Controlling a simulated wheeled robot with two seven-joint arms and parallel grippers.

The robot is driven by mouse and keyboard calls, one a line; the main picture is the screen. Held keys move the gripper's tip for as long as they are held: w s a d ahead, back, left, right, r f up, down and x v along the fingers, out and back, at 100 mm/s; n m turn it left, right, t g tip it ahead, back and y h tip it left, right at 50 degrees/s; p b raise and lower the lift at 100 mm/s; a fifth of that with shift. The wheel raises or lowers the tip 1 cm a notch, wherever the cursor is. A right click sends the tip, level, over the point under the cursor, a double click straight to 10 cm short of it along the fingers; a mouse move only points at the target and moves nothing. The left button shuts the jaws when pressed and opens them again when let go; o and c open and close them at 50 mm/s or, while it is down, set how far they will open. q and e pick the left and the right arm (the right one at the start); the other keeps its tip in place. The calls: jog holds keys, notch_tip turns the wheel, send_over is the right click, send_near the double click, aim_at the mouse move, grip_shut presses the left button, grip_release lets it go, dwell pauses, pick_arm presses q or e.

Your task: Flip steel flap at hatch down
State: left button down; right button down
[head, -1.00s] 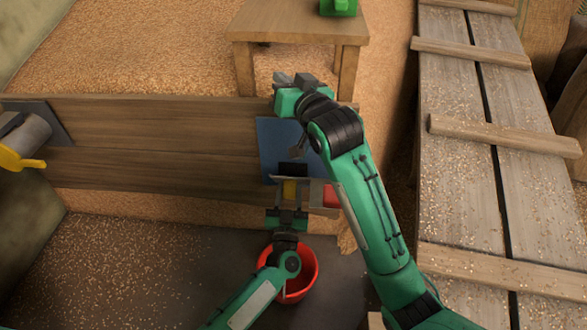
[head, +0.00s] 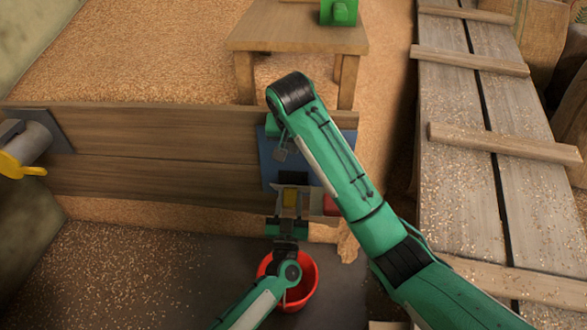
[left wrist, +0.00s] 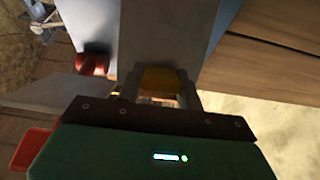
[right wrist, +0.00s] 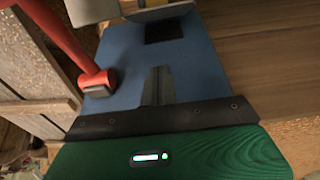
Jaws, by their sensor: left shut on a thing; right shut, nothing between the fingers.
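The blue hatch plate (head: 268,158) is on the plank wall, with a dark opening (head: 294,178) low in it. The grey steel flap (head: 308,197) sits below the opening; its exact tilt is hard to tell. My left gripper (head: 289,210) is shut on the flap's yellow grip (head: 290,197). In the left wrist view the yellow grip (left wrist: 160,79) lies between the fingers. My right gripper (head: 281,154) is shut and empty in front of the blue plate, above the opening. In the right wrist view its fingertips (right wrist: 157,78) point towards the dark opening (right wrist: 163,31).
A red handle (right wrist: 96,80) is beside the blue plate. A red bucket (head: 309,280) stands below the flap, partly behind my left arm. A yellow-handled pipe (head: 20,150) is at the left wall. A plank ramp (head: 465,180) runs along the right.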

pick_arm(q)
jog(key=shift+f, duration=0.2)
pick_arm(e)
jog(key=f, duration=1.1)
jog(key=shift+w, duration=0.4)
jog(key=shift+s+f, duration=0.25)
jog(key=shift+s, duration=0.1)
